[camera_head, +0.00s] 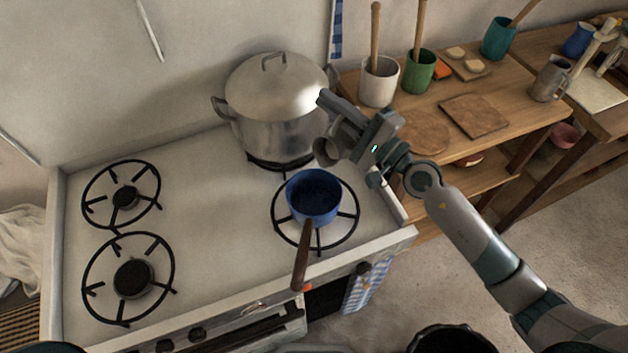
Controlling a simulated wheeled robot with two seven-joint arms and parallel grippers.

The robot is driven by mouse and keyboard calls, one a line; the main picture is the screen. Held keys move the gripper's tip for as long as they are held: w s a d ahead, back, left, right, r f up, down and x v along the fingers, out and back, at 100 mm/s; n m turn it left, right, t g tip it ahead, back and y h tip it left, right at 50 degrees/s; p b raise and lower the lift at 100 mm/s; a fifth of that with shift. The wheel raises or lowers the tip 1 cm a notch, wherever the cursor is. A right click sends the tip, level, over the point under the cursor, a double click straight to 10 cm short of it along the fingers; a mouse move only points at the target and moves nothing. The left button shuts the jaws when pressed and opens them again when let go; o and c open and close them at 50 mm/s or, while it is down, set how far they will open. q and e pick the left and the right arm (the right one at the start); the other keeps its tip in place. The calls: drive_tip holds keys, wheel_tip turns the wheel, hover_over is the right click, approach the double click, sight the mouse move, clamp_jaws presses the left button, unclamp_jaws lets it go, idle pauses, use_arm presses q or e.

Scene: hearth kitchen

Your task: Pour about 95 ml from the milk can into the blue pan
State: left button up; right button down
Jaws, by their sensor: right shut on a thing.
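The blue pan (314,197) sits on the front right burner of the stove, its brown handle pointing toward me. Its inside looks dark, and I cannot tell whether it holds any liquid. My right gripper (345,125) is above and a little to the right of the pan, shut on a grey metal can, the milk can (328,150). The can is tilted, with its round end toward the lower left, above the pan's far right side. Much of the can is hidden by the gripper. No stream of milk is visible. My left gripper is not in view.
A large lidded steel pot (270,108) stands on the rear right burner, close to my right gripper. The two left burners (130,278) are empty. A wooden side table (440,125) with cups and boards stands to the right.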

drive_tip(key=shift+s+a+r+n+p, duration=0.35)
drive_tip(key=shift+s+a+r+n, duration=0.1)
drive_tip(key=shift+s+a+n, duration=0.25)
drive_tip(key=shift+d, duration=0.1)
drive_tip(key=shift+s+a+r+n+g+y, duration=0.35)
drive_tip(key=shift+s+a+n, duration=0.35)
drive_tip(key=shift+n, duration=0.5)
idle(1.5)
drive_tip(key=w+d+m, duration=0.1)
drive_tip(key=w+d+f+m+b, duration=0.1)
drive_tip(key=m, duration=0.1)
drive_tip(key=w+d+f+m+t+h, duration=0.1)
drive_tip(key=w, duration=0.1)
drive_tip(key=shift+w+d, duration=0.1)
drive_tip(key=shift+d, duration=0.2)
drive_tip(key=shift+w+m, duration=0.15)
drive_tip(key=shift+m, duration=0.15)
drive_tip(key=shift+r, duration=0.1)
